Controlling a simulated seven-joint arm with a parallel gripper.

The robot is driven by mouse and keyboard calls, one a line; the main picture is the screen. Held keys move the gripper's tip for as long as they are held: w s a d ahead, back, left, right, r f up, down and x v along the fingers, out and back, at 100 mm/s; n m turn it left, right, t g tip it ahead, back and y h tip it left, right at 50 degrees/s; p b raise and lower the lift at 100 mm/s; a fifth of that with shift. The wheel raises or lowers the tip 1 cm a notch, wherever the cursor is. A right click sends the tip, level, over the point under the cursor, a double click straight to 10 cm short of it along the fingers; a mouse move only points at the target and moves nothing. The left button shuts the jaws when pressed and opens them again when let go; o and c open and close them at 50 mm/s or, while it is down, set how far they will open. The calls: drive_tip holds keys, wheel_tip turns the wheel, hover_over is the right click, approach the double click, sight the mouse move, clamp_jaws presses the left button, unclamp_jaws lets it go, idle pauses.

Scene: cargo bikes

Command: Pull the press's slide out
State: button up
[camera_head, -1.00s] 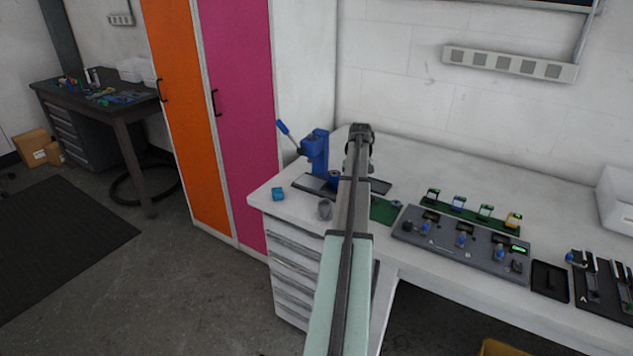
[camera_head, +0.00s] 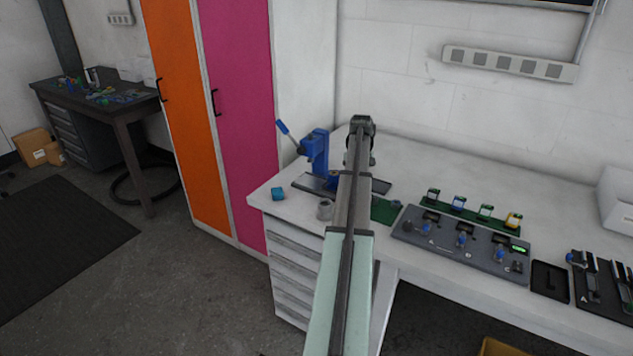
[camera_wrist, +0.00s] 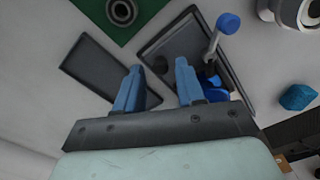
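The blue press (camera_head: 318,152) stands at the left end of the white bench, its lever raised to the left. In the wrist view, its blue-tipped lever (camera_wrist: 228,23) and grey base (camera_wrist: 192,38) show right of centre. A flat dark plate (camera_wrist: 95,62) lies beside the base; I cannot tell whether it is the slide. My gripper (camera_wrist: 156,72) is open, its two blue fingers pointing over the base and plate. A small dark round part shows between the fingertips, with no visible grip on it.
A blue block (camera_head: 278,194) and grey cylinder (camera_head: 325,210) stand near the bench's front left. A green mat (camera_head: 384,212) with a ring-shaped part lies right of the press. A grey fixture panel (camera_head: 460,243) is farther right. A cabinet (camera_head: 235,80) borders the bench's left.

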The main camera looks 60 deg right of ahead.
drive_tip(key=shift+r, duration=2.35)
